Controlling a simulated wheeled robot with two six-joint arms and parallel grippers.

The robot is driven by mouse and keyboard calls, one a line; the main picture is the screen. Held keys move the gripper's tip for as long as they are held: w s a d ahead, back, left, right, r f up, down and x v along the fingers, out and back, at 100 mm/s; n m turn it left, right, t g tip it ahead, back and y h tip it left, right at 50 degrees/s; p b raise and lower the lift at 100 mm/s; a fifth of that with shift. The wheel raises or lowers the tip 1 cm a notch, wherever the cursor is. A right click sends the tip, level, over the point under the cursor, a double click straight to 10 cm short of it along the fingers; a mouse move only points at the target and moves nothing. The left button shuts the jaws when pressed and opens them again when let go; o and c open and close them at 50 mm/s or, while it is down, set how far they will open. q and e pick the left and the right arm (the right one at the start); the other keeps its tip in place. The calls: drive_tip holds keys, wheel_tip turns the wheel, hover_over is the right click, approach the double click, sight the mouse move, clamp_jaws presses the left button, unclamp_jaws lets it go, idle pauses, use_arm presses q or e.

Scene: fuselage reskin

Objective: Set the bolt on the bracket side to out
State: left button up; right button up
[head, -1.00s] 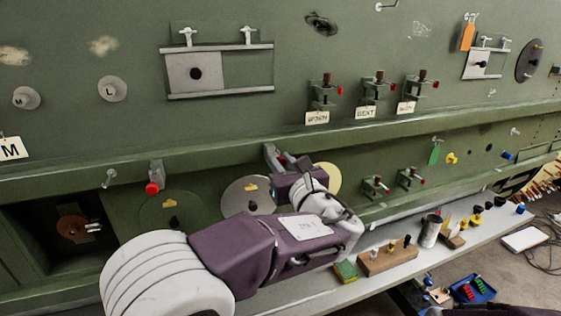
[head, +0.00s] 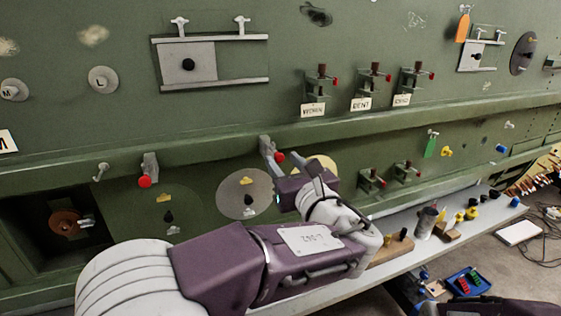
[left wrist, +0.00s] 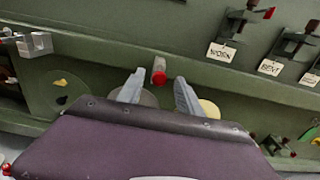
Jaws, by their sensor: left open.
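Two bolts with red knobs sit along the green ledge. One bolt (head: 146,172) is at the left. I cannot tell for sure which is the bracket-side one. A grey bracket-like piece (left wrist: 35,43) is at the left there. My right gripper is not in view.
Clamps with WORN and BENT tags (head: 313,110) stand above the ledge to the right. Round plates (head: 243,193) lie below it. A shelf (head: 400,255) with a cup (head: 426,222) and small parts runs beneath. An open recess (head: 40,225) is at the left.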

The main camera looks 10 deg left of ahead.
use_arm(q)
drive_tip(key=b+v, duration=0.1)
drive_tip(key=v, duration=0.5)
drive_tip(key=shift+s+d, duration=0.25)
drive_tip(key=shift+s, duration=0.05)
